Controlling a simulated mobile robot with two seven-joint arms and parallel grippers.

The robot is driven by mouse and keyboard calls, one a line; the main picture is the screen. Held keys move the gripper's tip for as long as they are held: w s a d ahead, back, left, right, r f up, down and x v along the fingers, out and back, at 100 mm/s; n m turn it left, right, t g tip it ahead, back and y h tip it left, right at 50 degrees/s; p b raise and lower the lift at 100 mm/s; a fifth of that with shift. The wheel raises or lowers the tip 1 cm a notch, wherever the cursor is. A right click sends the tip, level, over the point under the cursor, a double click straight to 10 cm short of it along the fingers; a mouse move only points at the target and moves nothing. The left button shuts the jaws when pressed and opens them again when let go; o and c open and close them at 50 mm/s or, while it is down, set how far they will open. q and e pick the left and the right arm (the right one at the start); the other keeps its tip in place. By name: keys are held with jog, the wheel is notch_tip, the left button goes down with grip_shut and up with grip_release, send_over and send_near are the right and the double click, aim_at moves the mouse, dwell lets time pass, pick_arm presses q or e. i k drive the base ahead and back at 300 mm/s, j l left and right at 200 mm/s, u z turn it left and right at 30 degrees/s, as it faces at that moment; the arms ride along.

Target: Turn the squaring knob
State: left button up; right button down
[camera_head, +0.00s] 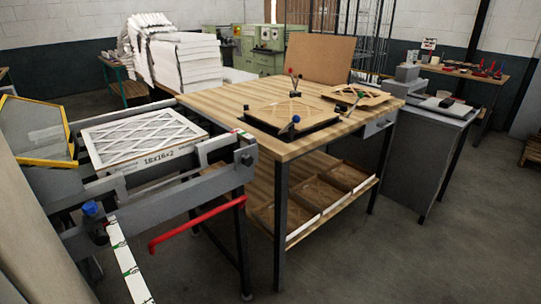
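A black round knob (247,159) sits at the machine's right end. A blue-topped knob or cap (91,209) sits at its near left. Ball-topped levers stand on the wooden table, one with a blue ball (296,118) and one with a red ball (291,70). I cannot tell from the picture which of these is the squaring knob. Neither of my grippers shows.
The wooden table (222,103) has a lower shelf with open trays (335,178). A red bar (197,218) sticks out from the machine's front. A grey cabinet (426,148) stands to the right. A white stack (185,60) stands behind. The floor at front right is clear.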

aim_at(248, 160)
jog(key=i+l+z, duration=0.35)
jog(key=i+l, duration=0.45)
jog(key=l, duration=0.15)
